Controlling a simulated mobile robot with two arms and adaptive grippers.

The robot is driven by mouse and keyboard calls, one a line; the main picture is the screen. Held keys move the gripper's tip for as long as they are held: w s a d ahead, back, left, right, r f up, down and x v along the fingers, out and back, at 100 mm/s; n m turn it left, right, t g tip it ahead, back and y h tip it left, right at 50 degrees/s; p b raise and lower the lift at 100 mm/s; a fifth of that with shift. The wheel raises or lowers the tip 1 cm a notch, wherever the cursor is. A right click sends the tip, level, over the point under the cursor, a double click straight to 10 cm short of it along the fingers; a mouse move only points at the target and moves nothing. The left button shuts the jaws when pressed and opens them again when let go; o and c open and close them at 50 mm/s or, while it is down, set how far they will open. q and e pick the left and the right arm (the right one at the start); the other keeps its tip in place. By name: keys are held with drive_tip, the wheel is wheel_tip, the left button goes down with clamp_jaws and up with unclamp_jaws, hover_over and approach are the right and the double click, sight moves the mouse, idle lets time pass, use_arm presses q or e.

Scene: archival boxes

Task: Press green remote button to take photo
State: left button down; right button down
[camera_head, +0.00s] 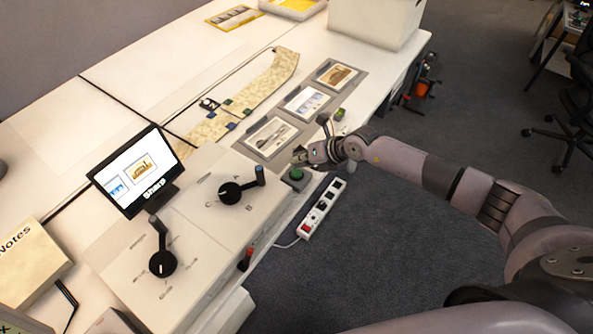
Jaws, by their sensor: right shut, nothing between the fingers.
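The green remote button (296,174) sits on a small dark box at the table's front edge, beside the white control box. My right gripper (300,157) is shut and empty, with its fingertips just above and behind the button; I cannot tell whether they touch anything. My right arm comes in from the right. The monitor (138,172) shows small pictures and the word "Sharp". Three framed photos (303,102) lie in a row on grey mats behind the button. My left gripper is not in view.
Two black knobs with levers (230,194) stand on the white control box. A white power strip (322,208) lies by the table edge. A "Notes" box (28,262) is at far left. A white bin (372,22) stands at the back. Dark carpet lies right of the table.

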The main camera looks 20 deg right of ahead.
sight(299, 170)
drive_tip(key=shift+f, duration=0.4)
drive_tip(key=shift+f+b, duration=0.45)
drive_tip(key=shift+f, duration=0.15)
idle(0.8)
drive_tip(key=shift+r+p, duration=1)
drive_tip(key=shift+p, duration=0.05)
wheel_tip(299, 170, up, 5)
drive_tip(key=p, duration=0.5)
drive_tip(key=shift+r, duration=0.1)
